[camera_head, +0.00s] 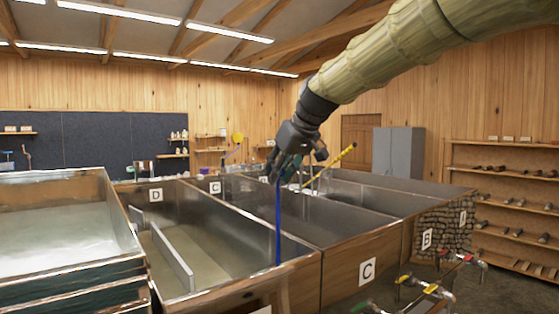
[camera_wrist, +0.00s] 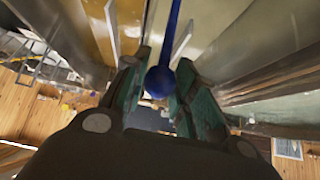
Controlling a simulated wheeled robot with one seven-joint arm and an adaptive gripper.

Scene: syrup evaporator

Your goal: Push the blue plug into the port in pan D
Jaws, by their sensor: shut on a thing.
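The blue plug (camera_head: 278,225) is a long thin blue rod with a round knob (camera_wrist: 158,82). My gripper (camera_head: 277,172) is shut on its top end, and the rod hangs almost upright below it. In the wrist view the knob sits between the green fingers of my gripper (camera_wrist: 160,88), and the rod runs away from it. Pan D (camera_head: 236,284) is the metal-lined pan with a D label (camera_head: 155,194). The rod's lower end appears near pan D's front right corner; its exact depth is unclear. The port cannot be made out.
A divider (camera_head: 172,257) stands inside pan D. Pan C (camera_head: 345,247) adjoins it on the right, with pan B (camera_head: 428,238) beyond. A raised tank of pale liquid (camera_head: 55,236) stands left. Valves (camera_head: 430,290) are at front right, and shelves (camera_head: 510,200) line the right wall.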

